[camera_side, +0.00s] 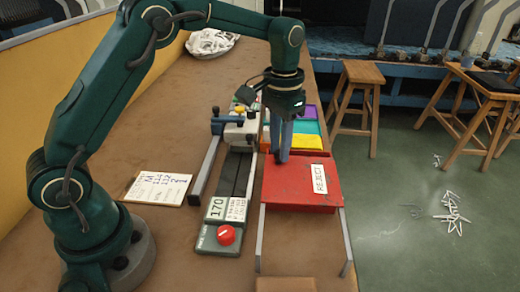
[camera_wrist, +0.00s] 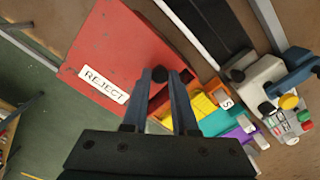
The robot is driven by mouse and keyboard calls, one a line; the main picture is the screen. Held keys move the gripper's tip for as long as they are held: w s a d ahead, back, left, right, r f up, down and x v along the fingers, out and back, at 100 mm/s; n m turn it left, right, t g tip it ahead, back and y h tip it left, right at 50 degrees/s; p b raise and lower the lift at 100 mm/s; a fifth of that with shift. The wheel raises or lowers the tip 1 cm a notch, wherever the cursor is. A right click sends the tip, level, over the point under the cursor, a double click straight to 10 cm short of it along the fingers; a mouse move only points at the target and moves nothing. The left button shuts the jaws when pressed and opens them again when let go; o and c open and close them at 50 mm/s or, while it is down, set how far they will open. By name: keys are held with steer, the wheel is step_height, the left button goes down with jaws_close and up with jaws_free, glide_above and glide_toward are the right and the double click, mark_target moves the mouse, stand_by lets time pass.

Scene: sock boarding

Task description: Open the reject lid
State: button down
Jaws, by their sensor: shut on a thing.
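The red reject box (camera_side: 300,207) stands at the table's right edge, with its flat red lid (camera_side: 318,168) on top. The lid looks down on the box in the side view. A white REJECT label (camera_side: 319,179) is on it, and the lid also shows in the wrist view (camera_wrist: 115,45). My gripper (camera_side: 283,157) points down at the lid's far side. In the wrist view my gripper (camera_wrist: 160,76) has its fingertips on both sides of a dark round knob (camera_wrist: 159,74) and is shut on it. The knob is hidden behind the fingers in the side view.
Coloured trays, including a yellow one (camera_side: 306,142) and a purple one (camera_side: 307,111), lie just behind the box. A paper card (camera_side: 158,189) lies farther left. Open floor lies to the right.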

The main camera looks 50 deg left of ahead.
mark_target(278, 196)
steer(key=s+d, duration=0.6)
steer(key=shift+s+d, duration=0.3)
steer(key=shift+d, duration=0.1)
steer(key=c, duration=0.7)
jaws_free()
steer(key=shift+r, duration=2.6)
steer(key=shift+a, duration=0.1)
